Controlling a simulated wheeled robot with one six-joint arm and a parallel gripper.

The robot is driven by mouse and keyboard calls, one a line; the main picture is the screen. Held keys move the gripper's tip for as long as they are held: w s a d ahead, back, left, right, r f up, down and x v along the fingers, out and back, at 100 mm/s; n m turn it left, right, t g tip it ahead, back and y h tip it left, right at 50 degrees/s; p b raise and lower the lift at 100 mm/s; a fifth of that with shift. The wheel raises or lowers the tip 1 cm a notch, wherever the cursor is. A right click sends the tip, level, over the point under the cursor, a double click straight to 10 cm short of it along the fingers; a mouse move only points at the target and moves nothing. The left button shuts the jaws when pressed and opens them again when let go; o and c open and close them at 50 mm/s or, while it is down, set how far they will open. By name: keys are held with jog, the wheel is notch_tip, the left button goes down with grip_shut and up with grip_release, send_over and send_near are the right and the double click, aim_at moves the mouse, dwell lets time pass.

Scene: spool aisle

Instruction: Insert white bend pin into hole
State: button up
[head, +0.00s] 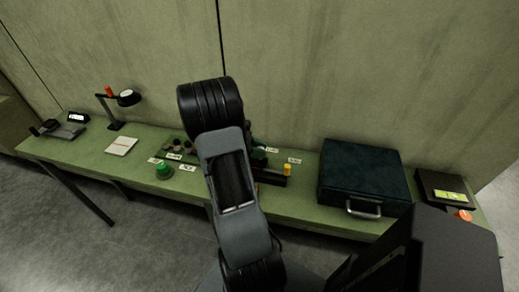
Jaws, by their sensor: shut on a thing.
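My own arm rises through the middle of the head view and covers the centre of the green bench (300,201). I cannot make out my gripper; it seems hidden behind the arm. No white bend pin can be made out. A dark fixture (272,180) shows just right of the arm, with a yellow peg (287,170) standing at its right end. Whether it has the hole cannot be told. Small round parts (178,149) sit on a strip left of the arm, too small to tell apart.
A green button (164,171) and white labels lie left of the arm. Farther left are a white pad (121,146), a black lamp (116,108) and a scale-like device (64,131). A dark case (365,175) and a black box (444,188) stand right. A wall closes the back.

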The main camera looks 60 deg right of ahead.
jog(key=shift+f, duration=0.25)
jog(key=shift+r, duration=0.2)
notch_tip(320, 180, up, 3)
jog(key=p, duration=0.3)
jog(key=shift+f, duration=0.1)
